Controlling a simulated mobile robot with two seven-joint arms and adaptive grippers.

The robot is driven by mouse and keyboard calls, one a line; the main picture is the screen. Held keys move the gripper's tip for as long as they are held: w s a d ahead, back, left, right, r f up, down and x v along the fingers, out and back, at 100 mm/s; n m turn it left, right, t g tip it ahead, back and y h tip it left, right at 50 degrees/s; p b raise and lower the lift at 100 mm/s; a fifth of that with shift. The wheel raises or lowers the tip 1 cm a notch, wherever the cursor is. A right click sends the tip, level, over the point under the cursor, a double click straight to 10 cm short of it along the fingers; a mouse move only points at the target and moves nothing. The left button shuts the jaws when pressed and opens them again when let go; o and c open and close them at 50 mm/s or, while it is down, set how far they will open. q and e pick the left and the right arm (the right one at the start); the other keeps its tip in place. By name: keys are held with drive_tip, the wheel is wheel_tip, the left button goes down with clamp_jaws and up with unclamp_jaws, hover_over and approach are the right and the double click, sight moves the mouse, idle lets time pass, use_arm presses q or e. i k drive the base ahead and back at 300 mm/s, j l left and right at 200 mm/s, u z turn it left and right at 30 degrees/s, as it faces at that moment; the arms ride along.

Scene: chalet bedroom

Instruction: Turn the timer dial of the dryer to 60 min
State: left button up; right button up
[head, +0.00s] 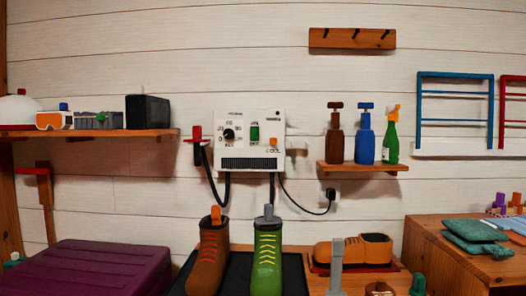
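The dryer (249,150) is a white box fixed to the plank wall, left of the middle in the head view. Its timer dial (229,134) is a small round black knob on the left of the front face, with printed marks around it. The marks and the direction of the dial's pointer are too small to read surely. A green switch (254,132) sits right of the dial, and an orange control (273,142) sits further right near a "COOL" label. Neither of my grippers shows in the head view.
Below the dryer, a brown boot (212,262) and a green boot (267,260) stand on a dark tray (236,276). Hoses hang from the dryer, and a cord runs to a plug (331,194). A left shelf (90,134) and a bottle shelf (361,168) flank it.

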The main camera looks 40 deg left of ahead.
sight(228, 134)
drive_tip(key=u, duration=1.3)
